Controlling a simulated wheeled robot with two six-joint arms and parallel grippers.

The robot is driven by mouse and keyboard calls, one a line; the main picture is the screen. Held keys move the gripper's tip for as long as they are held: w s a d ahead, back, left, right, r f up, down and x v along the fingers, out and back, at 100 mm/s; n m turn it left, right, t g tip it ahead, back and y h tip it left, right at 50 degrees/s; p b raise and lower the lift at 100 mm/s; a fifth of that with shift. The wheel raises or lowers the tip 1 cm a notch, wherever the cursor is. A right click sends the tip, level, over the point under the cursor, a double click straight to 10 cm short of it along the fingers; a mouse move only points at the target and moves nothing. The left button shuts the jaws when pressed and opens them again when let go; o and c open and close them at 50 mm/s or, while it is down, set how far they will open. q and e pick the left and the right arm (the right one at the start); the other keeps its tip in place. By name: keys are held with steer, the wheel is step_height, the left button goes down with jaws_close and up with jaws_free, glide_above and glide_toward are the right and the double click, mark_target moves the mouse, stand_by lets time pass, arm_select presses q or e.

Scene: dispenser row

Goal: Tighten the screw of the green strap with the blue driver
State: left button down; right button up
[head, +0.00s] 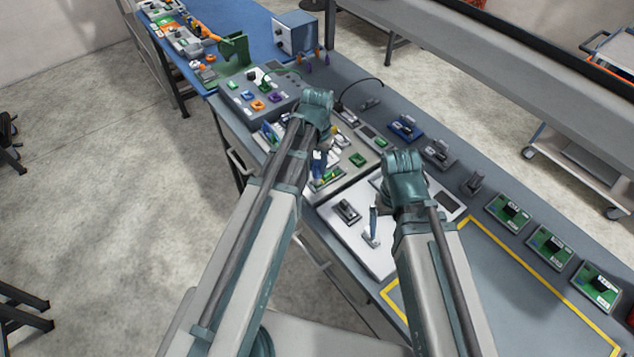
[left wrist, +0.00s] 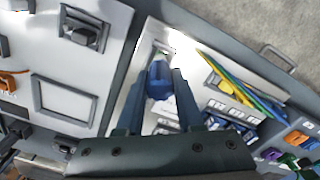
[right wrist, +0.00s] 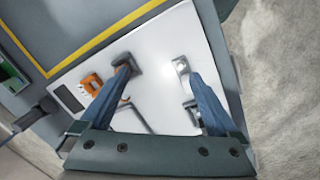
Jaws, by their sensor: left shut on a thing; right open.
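My left gripper (head: 318,165) is shut on the blue driver (left wrist: 158,80), whose blue handle sits between the fingertips in the left wrist view. It is over the pale tray at the left of the white board (head: 345,242). A green strip (left wrist: 212,68) lies beside yellow and blue strips in that tray; I cannot tell whether it is the green strap. The strap's screw cannot be made out. My right gripper (right wrist: 157,68) is open and empty over the white board, its fingers near grey fixtures (right wrist: 182,66). My arms hide part of the board in the head view.
An orange piece (right wrist: 92,84) is on the white board. A grey dispenser panel (head: 258,98) with coloured parts stands beyond the left gripper. Several green boards (head: 549,246) line the bench's right edge. The yellow-outlined bench area (head: 505,300) looks clear.

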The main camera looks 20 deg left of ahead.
arm_select(q)
steer(key=shift+m, duration=0.6)
steer(key=shift+r+p, duration=0.9)
arm_select(e)
steer(key=shift+r, duration=0.85)
arm_select(q)
steer(key=n, duration=0.6)
steer(key=shift+f, duration=0.1)
steer(key=n, duration=0.6)
